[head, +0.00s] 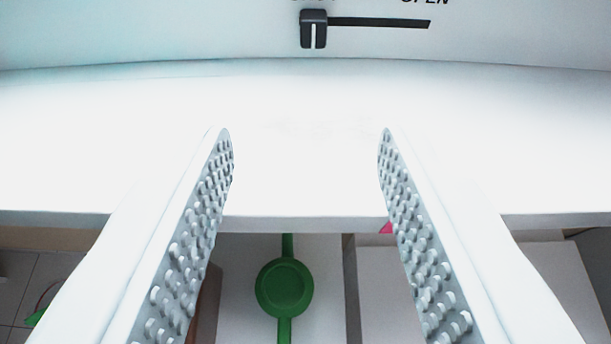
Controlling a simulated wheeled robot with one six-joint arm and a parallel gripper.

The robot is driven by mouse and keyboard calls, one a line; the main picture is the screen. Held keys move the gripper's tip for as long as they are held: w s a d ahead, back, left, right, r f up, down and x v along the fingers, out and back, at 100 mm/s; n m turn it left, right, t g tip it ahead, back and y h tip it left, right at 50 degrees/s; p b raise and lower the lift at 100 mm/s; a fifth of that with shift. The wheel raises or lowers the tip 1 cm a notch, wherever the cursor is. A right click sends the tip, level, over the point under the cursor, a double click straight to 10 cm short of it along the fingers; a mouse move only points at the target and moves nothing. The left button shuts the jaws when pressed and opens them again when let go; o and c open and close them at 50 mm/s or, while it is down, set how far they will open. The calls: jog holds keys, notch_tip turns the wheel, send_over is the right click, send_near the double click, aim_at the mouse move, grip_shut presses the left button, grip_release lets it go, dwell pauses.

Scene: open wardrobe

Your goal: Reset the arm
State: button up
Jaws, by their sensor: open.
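My gripper (305,135) shows in the head view with its two white fingers wide apart and nothing between them. The fingers have grey, studded inner pads. The fingertips lie in the picture over a white shelf (300,175); I cannot tell how far they are above it. No arm links show.
A white curved surface at the top carries a dark slider (313,29) on a black slot and partly cut-off lettering, including "OPEN". Below the shelf's front edge (300,224) are a green round object (283,287) with a strap-like part and white box-like surfaces (450,290). A tiled floor (35,285) shows at lower left.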

jog(key=shift+s, duration=0.1)
dwell(0.4)
jog(key=s+d+r+y, duration=0.1)
jog(key=s+d+r, duration=0.4)
jog(key=s+d, duration=0.7)
jog(key=s+d+r, duration=0.4)
jog(key=s+d, duration=0.6)
jog(key=d, duration=0.4)
jog(key=s+d+f+t, duration=0.1)
jog(key=s+d, duration=0.3)
jog(key=s, duration=0.5)
jog(key=s+d+f+t, duration=0.1)
jog(key=s+d, duration=0.4)
jog(key=s, duration=0.4)
jog(key=s+d+f+t, duration=0.1)
jog(key=s+d, duration=0.3)
jog(key=s, duration=0.6)
jog(key=shift+d+f+t+h, duration=0.3)
jog(key=shift+d+f+t, duration=0.05)
jog(key=shift+f+t, duration=0.1)
jog(key=shift+w, duration=0.1)
